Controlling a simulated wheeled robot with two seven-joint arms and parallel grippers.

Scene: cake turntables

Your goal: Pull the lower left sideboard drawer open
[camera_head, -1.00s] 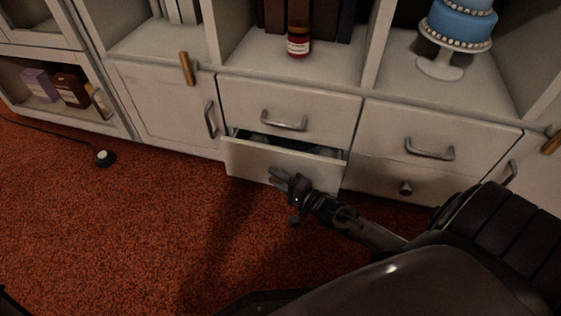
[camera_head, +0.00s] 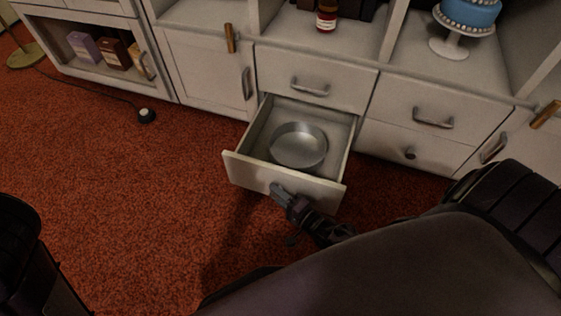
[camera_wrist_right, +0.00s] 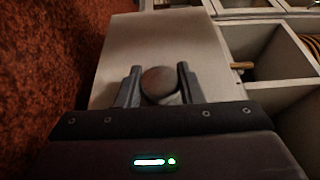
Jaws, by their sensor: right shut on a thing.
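The lower left sideboard drawer (camera_head: 245,173) is pulled well out from the white sideboard, with its inside showing. A round grey metal pan (camera_head: 299,148) lies in it. My right gripper (camera_head: 278,188) is at the middle of the drawer front. In the right wrist view its two fingers stand on either side of the round drawer knob (camera_wrist_right: 160,80), shut on it, with the pale drawer front (camera_wrist_right: 150,38) behind. In the head view the gripper hides the knob. My left gripper is not in view.
The closed upper left drawer (camera_head: 312,72) is above. Two closed drawers (camera_head: 405,125) are to the right. A cupboard door (camera_head: 205,75) is to the left. A small black round object (camera_head: 146,116) with a cord lies on the red carpet (camera_head: 110,190). Carpet in front is mostly clear.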

